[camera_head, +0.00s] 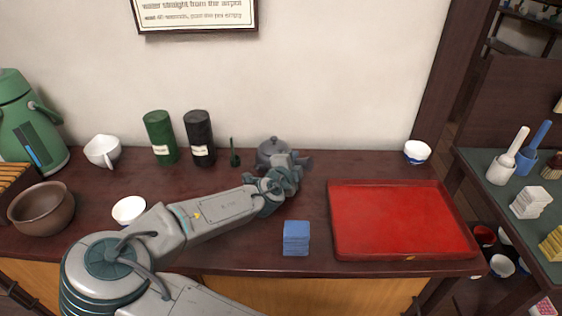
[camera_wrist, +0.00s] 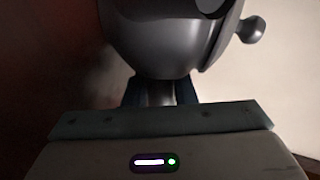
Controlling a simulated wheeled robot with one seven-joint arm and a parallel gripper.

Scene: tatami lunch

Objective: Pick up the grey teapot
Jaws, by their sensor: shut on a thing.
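The grey teapot (camera_head: 271,147) stands at the back of the dark wooden counter, near the wall, in the head view. My arm reaches across the counter to it, and my gripper (camera_head: 284,163) is at its near side, partly hiding it. In the wrist view the teapot's rounded grey body (camera_wrist: 165,40) fills the top middle, with a knob-like part at the upper right. My gripper (camera_wrist: 160,92) is shut on a narrow grey part of the teapot. I cannot tell whether the teapot touches the counter.
A red tray (camera_head: 400,220) lies to the right, with a blue stack (camera_head: 296,238) left of it. Green (camera_head: 160,137) and black (camera_head: 199,138) canisters and a small green whisk-like item (camera_head: 234,153) stand left of the teapot. A white-blue cup (camera_head: 417,152) is at the back right.

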